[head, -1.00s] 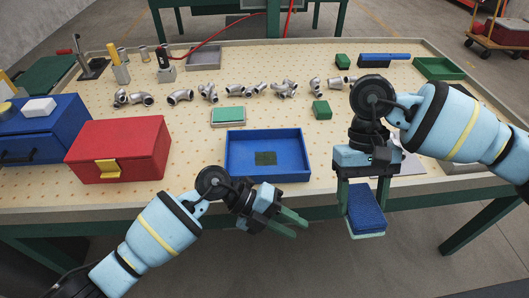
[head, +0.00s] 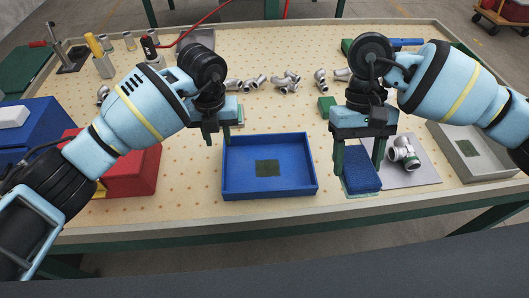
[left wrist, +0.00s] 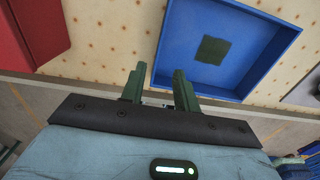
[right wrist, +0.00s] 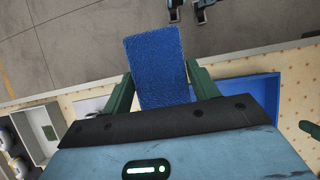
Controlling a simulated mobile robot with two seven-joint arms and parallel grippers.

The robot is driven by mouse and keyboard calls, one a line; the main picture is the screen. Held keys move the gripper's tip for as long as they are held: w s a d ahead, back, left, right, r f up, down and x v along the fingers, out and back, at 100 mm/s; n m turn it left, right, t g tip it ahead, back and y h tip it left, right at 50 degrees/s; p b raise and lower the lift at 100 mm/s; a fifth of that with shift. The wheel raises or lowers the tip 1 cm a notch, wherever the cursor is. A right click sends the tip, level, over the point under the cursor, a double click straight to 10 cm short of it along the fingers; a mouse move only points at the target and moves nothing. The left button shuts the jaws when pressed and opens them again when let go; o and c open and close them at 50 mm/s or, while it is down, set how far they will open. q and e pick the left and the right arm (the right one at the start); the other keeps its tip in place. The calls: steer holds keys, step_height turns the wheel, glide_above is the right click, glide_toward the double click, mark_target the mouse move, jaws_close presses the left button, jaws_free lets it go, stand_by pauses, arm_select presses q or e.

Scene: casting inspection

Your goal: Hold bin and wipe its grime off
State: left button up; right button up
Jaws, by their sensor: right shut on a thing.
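The blue bin (head: 228,182) lies open on the table, with a dark square patch of grime (head: 267,168) on its floor. The bin (left wrist: 262,88) and grime (left wrist: 212,50) also show in the left wrist view. My left gripper (head: 217,138) is open and empty, near the bin's back left corner and apart from it; its fingers (left wrist: 158,88) show spread in its wrist view. My right gripper (head: 358,160) is shut on a blue scrubbing pad (head: 361,180) with a pale underside, right of the bin. The pad (right wrist: 156,65) hides part of the right wrist view.
A red box (head: 125,175) and a blue box (head: 40,135) stand at left, partly behind my left arm. A grey plate (head: 418,175) with a pipe fitting (head: 404,153) and a grey tray (head: 455,162) lie at right. Several fittings (head: 287,82) and a green block (head: 326,106) lie behind the bin.

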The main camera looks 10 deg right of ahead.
arm_select(q)
steer(key=shift+s+r, duration=0.1)
steer(key=shift+s, duration=0.05)
arm_select(e)
steer(key=shift+s, duration=0.15)
steer(key=shift+s+f, duration=0.15)
steer(key=shift+f, duration=0.3)
arm_select(q)
steer(key=shift+f+b, duration=3.2)
steer(key=shift+f, duration=2.8)
arm_select(e)
steer(key=shift+g, duration=0.9)
steer(key=shift+s+f, duration=0.15)
steer(key=shift+f, duration=1.8)
steer(key=shift+s+f, duration=0.2)
steer(key=shift+f, duration=1.8)
steer(key=shift+s+f, duration=0.15)
steer(key=shift+f, duration=1.8)
arm_select(q)
jaws_close()
jaws_free()
steer(key=shift+r, duration=0.15)
arm_select(e)
steer(key=shift+r, duration=0.15)
